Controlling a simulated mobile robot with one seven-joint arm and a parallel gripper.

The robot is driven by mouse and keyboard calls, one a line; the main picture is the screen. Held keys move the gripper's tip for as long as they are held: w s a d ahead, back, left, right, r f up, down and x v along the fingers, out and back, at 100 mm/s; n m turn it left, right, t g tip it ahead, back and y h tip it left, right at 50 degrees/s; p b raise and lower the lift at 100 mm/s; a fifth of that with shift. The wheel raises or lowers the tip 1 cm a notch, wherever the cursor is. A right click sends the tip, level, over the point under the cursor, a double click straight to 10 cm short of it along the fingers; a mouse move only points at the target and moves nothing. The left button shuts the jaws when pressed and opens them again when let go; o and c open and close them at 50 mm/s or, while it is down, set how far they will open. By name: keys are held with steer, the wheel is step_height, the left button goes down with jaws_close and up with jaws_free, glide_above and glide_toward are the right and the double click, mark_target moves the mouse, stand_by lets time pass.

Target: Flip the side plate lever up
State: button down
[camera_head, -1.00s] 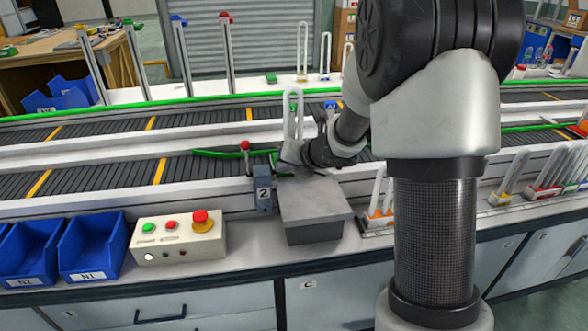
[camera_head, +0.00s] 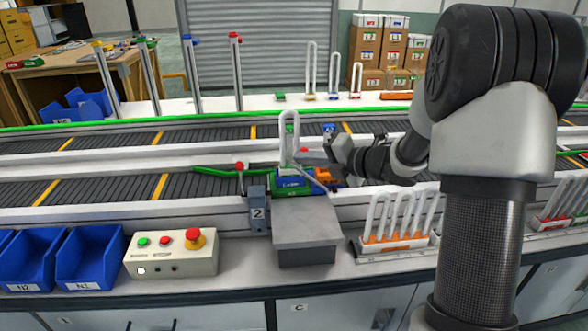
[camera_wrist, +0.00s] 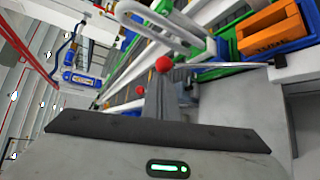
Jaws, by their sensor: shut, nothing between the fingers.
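A lever with a red ball knob (camera_wrist: 163,64) shows in the wrist view, its thin metal rod running right towards a pale block. My gripper (camera_wrist: 160,84) is shut and empty, its tips close below the knob in the picture; I cannot tell if they touch. In the head view my gripper (camera_head: 318,158) points left above the conveyor's near side, behind the grey block. A small red spot beside it appears to be the same knob, partly hidden. Another red ball (camera_head: 239,166) stands upright on a post further left, near the box marked 2 (camera_head: 258,213).
A grey block (camera_head: 305,222) stands in front. Blue (camera_head: 293,183) and orange (camera_head: 327,176) boxes and a tall white loop (camera_head: 289,132) are close to my gripper. A button panel (camera_head: 172,254) and blue bins (camera_head: 90,257) lie left; a rack of white loops (camera_head: 395,222) lies right.

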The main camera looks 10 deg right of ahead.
steer(key=d+r+m+t+y+b, duration=0.1)
steer(key=d+m+t+y+b, duration=0.2)
steer(key=d+b, duration=0.6)
steer(key=shift+d+r+m+t+y+b, duration=0.3)
steer(key=shift+d+m+y, duration=0.6)
steer(key=shift+d, duration=3.15)
steer(key=shift+d, duration=0.15)
